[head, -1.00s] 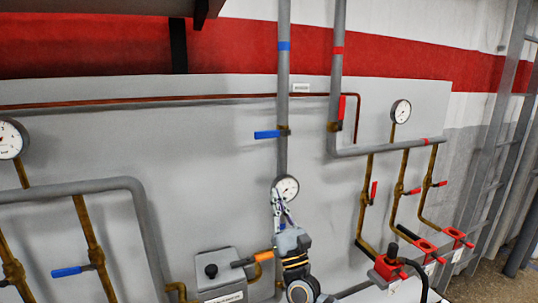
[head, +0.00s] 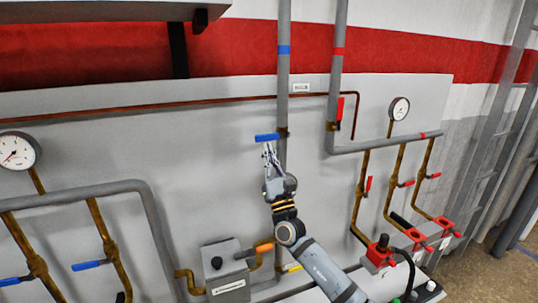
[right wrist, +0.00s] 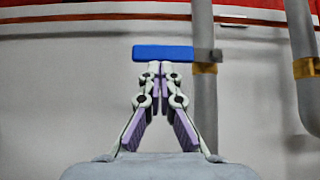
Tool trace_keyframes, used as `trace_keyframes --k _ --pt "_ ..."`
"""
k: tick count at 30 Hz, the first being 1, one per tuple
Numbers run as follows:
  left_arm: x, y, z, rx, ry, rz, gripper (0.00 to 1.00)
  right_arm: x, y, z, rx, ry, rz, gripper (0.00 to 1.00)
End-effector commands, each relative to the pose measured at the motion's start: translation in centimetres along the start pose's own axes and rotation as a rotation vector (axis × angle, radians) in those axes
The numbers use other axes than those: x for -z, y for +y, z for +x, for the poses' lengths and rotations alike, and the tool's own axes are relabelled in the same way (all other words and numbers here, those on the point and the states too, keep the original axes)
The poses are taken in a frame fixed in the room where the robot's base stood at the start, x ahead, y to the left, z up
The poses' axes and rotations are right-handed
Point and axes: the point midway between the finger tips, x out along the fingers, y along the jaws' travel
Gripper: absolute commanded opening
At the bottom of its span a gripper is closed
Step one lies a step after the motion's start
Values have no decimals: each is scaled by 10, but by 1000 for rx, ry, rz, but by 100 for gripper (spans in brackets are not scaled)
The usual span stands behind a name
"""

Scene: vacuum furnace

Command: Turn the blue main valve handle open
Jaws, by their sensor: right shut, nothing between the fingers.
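The blue main valve handle (head: 267,137) lies level, pointing left from its brass valve (head: 282,132) on the upright grey pipe with the blue band. The handle also shows in the right wrist view (right wrist: 163,53), with the brass fitting (right wrist: 205,68) to its right. My right gripper (head: 268,150) is shut and empty just below the handle. In the right wrist view its closed fingertips (right wrist: 160,70) reach the handle's lower edge; I cannot tell whether they touch. My left gripper is not in view.
A second upright pipe with a red band (head: 336,100) and red handle (head: 340,108) stands to the right. Lower blue handles (head: 88,265) sit at the left. A grey box (head: 225,268) is below.

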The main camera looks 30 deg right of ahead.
Motion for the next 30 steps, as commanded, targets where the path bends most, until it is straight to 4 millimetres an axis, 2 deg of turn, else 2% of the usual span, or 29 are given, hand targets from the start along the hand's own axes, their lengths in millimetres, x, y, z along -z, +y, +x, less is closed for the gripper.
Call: trace_keyframes --k 30 --pt "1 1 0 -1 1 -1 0 -6 5 6 91 -1 92 0"
